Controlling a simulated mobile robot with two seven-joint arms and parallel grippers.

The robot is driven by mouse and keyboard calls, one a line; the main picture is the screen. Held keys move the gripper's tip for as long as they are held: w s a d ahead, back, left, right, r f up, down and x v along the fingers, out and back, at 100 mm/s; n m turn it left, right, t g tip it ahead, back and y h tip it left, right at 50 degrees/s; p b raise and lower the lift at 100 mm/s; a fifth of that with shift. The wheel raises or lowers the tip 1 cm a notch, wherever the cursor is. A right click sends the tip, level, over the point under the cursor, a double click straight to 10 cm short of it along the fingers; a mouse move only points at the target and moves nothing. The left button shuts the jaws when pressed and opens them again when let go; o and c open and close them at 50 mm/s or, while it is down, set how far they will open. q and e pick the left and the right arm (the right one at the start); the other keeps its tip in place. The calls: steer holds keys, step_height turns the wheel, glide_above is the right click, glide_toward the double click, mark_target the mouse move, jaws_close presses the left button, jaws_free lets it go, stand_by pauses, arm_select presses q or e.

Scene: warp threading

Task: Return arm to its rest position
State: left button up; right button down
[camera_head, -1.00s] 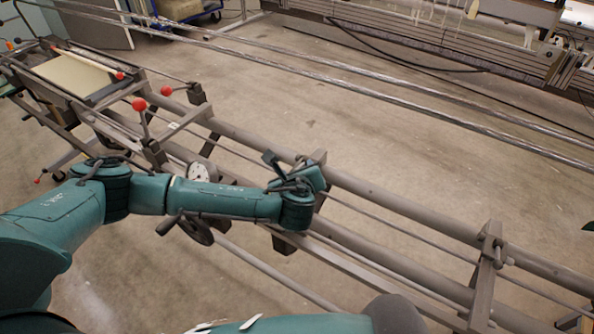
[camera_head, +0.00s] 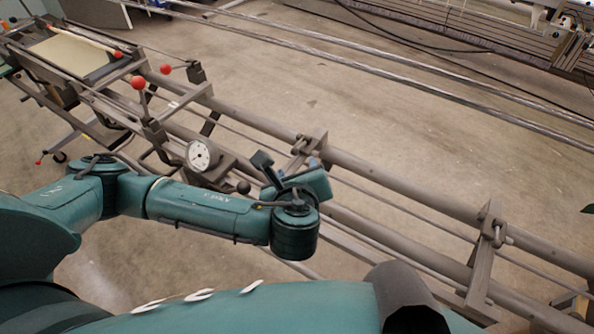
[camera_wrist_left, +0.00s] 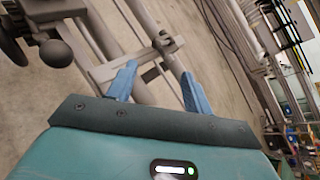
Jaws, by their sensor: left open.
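My left arm comes in from the left in the head view, with its forearm bent across to the right. My left gripper (camera_head: 288,161) is at its end, in front of the machine's long grey rails (camera_head: 385,180). In the left wrist view the same gripper (camera_wrist_left: 160,72) shows two blue fingers spread apart with nothing between them. A grey cross bracket of the machine (camera_wrist_left: 120,68) lies beyond the fingertips; I cannot tell how far off. My right gripper is not in view.
A round white dial (camera_head: 199,155) stands on the machine behind my forearm. Red-knobbed levers (camera_head: 138,83) stand farther left, near a frame with a cream panel (camera_head: 72,58). Shiny long bars (camera_head: 400,77) cross behind. Bare concrete floor (camera_head: 330,95) lies between.

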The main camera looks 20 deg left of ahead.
arm_select(q)
steer(key=shift+s, duration=0.1)
stand_by(0.4)
steer(key=s+d+f+n+g+h, duration=0.2)
steer(key=s+n+g, duration=0.15)
steer(key=n, duration=0.25)
steer(key=s+d+f+n+g+h, duration=0.2)
steer(key=s+n, duration=0.3)
steer(key=n, duration=0.1)
steer(key=s+a+f+n+g, duration=0.3)
steer(key=s+a+f+n, duration=0.3)
steer(key=s+a+n, duration=0.65)
steer(key=w+d+f+t+h, duration=0.2)
steer(key=w+d+f+t, duration=0.4)
steer(key=w+f+t, duration=0.1)
steer(key=shift+w+d+n+h, duration=0.25)
steer(key=shift+d+n+h, duration=0.05)
steer(key=shift+n, duration=0.05)
steer(key=shift+c, duration=0.3)
